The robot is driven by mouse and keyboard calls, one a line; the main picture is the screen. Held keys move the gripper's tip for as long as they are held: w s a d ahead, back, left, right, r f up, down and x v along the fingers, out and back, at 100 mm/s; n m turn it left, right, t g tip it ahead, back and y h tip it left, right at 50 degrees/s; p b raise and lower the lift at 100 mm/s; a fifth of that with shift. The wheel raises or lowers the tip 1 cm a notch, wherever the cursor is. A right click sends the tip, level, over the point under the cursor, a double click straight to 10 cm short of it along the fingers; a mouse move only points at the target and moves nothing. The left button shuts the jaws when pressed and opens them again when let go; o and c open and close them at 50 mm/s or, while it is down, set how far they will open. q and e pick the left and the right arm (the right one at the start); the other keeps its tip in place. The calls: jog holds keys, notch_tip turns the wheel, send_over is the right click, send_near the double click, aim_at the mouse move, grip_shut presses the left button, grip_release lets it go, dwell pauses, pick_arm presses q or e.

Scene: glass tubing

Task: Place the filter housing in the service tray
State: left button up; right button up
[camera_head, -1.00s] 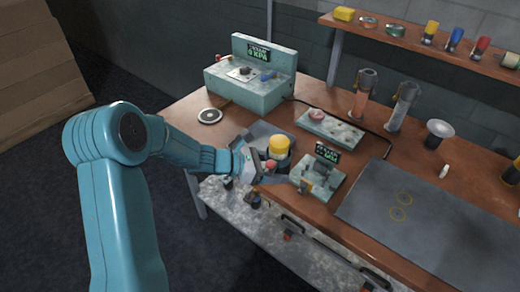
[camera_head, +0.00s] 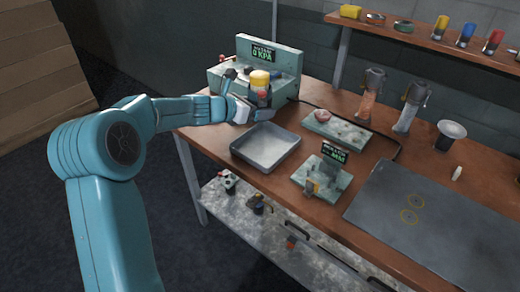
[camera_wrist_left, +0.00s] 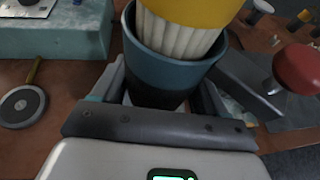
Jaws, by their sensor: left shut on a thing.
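The filter housing (camera_head: 260,97) is a dark blue-grey cup with a yellow-topped, pleated white filter in it. My left gripper (camera_head: 246,104) is shut on the housing, which looks upright in front of the pressure unit. In the left wrist view the housing (camera_wrist_left: 165,65) stands between the fingers (camera_wrist_left: 160,92), and its lower end is partly hidden. The grey service tray (camera_head: 265,147) lies on the bench, to the front of and apart from the housing. It looks empty. My right gripper is out of view.
The pressure unit (camera_head: 285,68), reading 0 KPA, stands at the bench's back left. A small display fixture (camera_head: 322,178) is right of the tray, and a pale green plate (camera_head: 336,131) is behind it. A red knob (camera_wrist_left: 298,68) is near the housing. A grey mat (camera_head: 430,215) covers the right.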

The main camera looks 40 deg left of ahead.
pick_arm(q)
jog(key=b, duration=0.2)
send_over(258, 153)
notch_tip(258, 153, down, 9)
jog(key=shift+f, duration=0.1)
notch_tip(258, 153, down, 5)
jog(key=shift+w+a+b, duration=0.1)
jog(key=shift+b, duration=0.45)
jog(key=o, duration=1.1)
jog(key=shift+f, duration=0.1)
jog(key=shift+o, duration=0.2)
